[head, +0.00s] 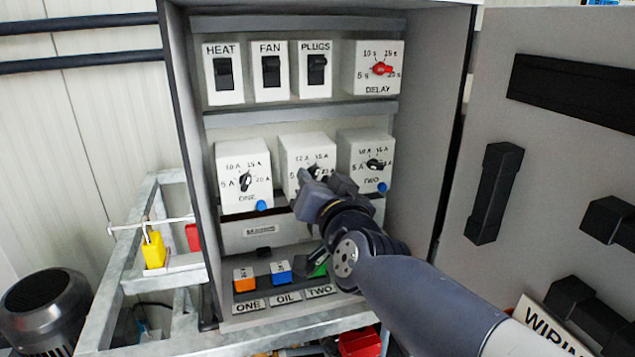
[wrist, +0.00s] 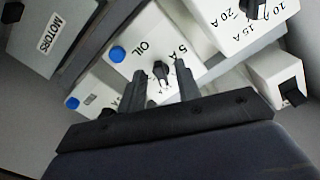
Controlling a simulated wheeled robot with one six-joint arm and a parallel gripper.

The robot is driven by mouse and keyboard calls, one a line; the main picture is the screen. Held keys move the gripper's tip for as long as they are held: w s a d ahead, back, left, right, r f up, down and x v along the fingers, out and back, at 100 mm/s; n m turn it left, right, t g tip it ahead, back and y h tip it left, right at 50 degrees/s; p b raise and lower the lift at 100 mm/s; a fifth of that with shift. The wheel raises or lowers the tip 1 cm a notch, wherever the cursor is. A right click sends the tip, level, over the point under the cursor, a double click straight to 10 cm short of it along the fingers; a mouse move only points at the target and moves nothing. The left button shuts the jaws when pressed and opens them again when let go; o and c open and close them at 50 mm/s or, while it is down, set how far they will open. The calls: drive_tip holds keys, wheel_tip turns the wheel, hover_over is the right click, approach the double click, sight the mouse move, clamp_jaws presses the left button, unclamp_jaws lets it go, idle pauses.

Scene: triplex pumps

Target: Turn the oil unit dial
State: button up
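The oil unit (head: 297,148) is the middle white box in the lower row of the cabinet, with a black dial (head: 315,171) on its front.
Unit ONE (head: 241,165) and unit TWO (head: 358,152) stand close on either side. Switches HEAT (head: 222,73), FAN (head: 270,71), PLUGS (head: 316,69) and the DELAY dial (head: 380,69) are above. The open cabinet door (head: 545,150) is at the right.

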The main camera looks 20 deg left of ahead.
drive_tip(key=shift+s, duration=0.1)
drive_tip(key=p+v, duration=0.2)
drive_tip(key=v, duration=0.8)
drive_tip(key=shift+s+d, duration=0.2)
drive_tip(key=shift+d, duration=0.1)
drive_tip(key=b+x, duration=0.2)
drive_tip(key=x, duration=0.9)
drive_tip(key=shift+s, duration=0.1)
idle(0.3)
